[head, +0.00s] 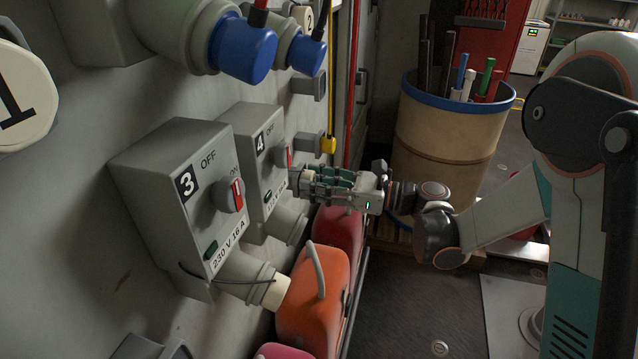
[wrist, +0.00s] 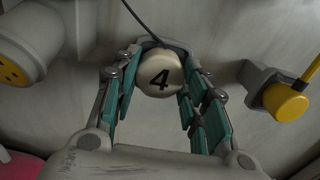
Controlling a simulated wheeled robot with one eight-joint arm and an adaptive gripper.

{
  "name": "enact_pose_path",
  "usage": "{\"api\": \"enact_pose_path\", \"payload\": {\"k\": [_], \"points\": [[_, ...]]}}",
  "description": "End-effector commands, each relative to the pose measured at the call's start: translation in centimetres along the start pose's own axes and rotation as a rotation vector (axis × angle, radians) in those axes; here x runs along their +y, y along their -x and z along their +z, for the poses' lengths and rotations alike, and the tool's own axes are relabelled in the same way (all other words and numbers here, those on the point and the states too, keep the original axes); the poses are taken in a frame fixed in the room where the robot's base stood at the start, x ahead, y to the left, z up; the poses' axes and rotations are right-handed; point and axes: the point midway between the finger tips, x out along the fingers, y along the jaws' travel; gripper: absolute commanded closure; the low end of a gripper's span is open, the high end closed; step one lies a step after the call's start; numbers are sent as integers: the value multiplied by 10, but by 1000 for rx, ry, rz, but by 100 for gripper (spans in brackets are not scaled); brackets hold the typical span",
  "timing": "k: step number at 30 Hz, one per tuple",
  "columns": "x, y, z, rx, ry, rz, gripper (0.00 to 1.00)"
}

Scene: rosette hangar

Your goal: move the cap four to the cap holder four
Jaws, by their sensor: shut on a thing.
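Cap four (wrist: 160,75) is a round cream cap marked with a black 4, with a dark cord running up from it. In the wrist view it sits between the teal-padded fingers of my gripper (wrist: 160,90), which is shut on it. In the head view my gripper (head: 308,182) is beside box 4 (head: 257,150), and the cap is mostly hidden by the fingers. A grey wall bracket (wrist: 258,80) with a yellow cap (wrist: 287,103) is to the right of my gripper in the wrist view. I cannot tell which bracket is cap holder four.
An open grey socket (wrist: 38,35) with a yellow face is at the wrist view's upper left. Box 3 (head: 180,170) and its capped socket (head: 235,270) are nearer in the head view. Orange (head: 310,300) and red canisters (head: 338,232) stand below. A tan barrel (head: 447,125) is behind.

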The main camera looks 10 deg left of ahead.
Motion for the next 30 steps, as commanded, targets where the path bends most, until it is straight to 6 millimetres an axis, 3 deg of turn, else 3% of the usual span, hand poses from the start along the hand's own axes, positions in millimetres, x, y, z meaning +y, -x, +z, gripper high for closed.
{"api": "enact_pose_path", "payload": {"k": [5,6,9,22,30], "points": [[0,-3,0,0,0,0,98],[0,-4,0,0,0,-1,58],[0,-4,0,0,0,-1,36],[-1,2,0,0,0,-2,36],[-2,48,0,0,0,-6,36]]}}
